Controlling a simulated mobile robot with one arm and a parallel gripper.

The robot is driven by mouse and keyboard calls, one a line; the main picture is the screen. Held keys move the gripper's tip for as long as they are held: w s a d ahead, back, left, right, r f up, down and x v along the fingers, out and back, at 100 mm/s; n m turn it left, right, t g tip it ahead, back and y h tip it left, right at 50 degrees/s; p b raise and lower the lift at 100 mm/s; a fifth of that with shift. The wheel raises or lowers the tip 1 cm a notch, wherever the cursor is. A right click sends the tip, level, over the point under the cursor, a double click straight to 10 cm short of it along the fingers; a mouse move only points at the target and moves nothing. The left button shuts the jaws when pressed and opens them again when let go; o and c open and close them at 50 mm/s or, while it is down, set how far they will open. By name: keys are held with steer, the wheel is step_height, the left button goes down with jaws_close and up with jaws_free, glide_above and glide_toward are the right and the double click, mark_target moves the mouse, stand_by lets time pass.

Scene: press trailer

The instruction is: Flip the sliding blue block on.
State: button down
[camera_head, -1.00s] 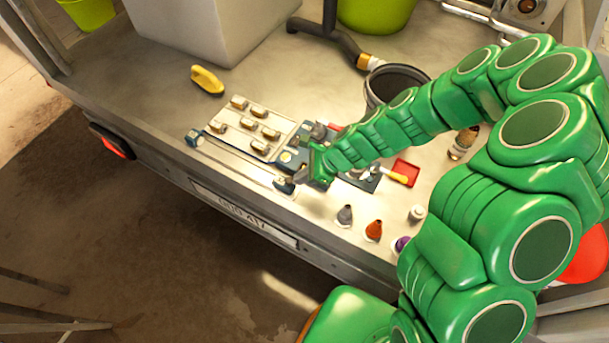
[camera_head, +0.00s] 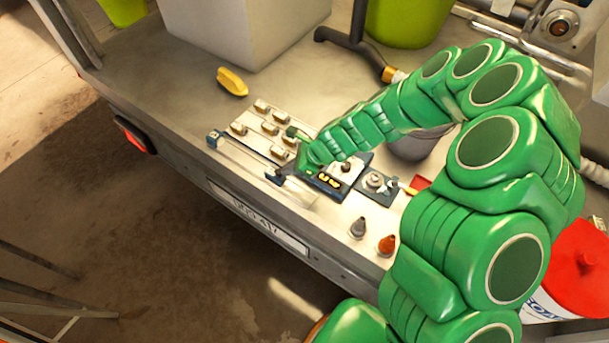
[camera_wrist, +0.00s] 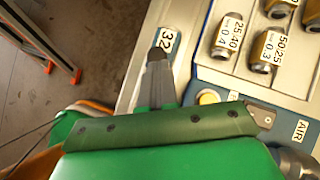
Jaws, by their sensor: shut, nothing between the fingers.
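A pale rail (camera_head: 245,158) runs along the front edge of the trailer bed in the head view. A small blue block (camera_head: 213,139) sits at its left end. My gripper (camera_head: 277,176) is shut, with its dark fingertips low over the right part of the rail, well apart from that left block. The dark shape at the fingertips may include another block; I cannot tell.
A pale panel (camera_head: 247,139) with several small labelled blocks lies just behind the rail. A yellow button (camera_wrist: 208,97) is right of my fingers in the wrist view. Two small cones, grey (camera_head: 358,228) and orange (camera_head: 386,245), stand to the right. A yellow-handled object (camera_head: 232,81) lies behind.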

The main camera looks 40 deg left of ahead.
steer(key=a, duration=1.3)
steer(key=shift+a, duration=0.3)
steer(key=shift+d, duration=0.1)
steer(key=shift+w+d+r, duration=0.1)
steer(key=shift+w+d, duration=0.15)
steer(key=shift+d, duration=0.2)
steer(key=d, duration=0.1)
steer(key=w, duration=0.1)
steer(key=d, duration=0.1)
steer(key=shift+w+d+r, duration=0.25)
steer(key=shift+d+r, duration=0.05)
steer(key=shift+d, duration=0.05)
steer(key=v, duration=0.9)
steer(key=shift+r, duration=0.35)
steer(key=shift+w+d, duration=0.1)
steer(key=shift+d, duration=0.05)
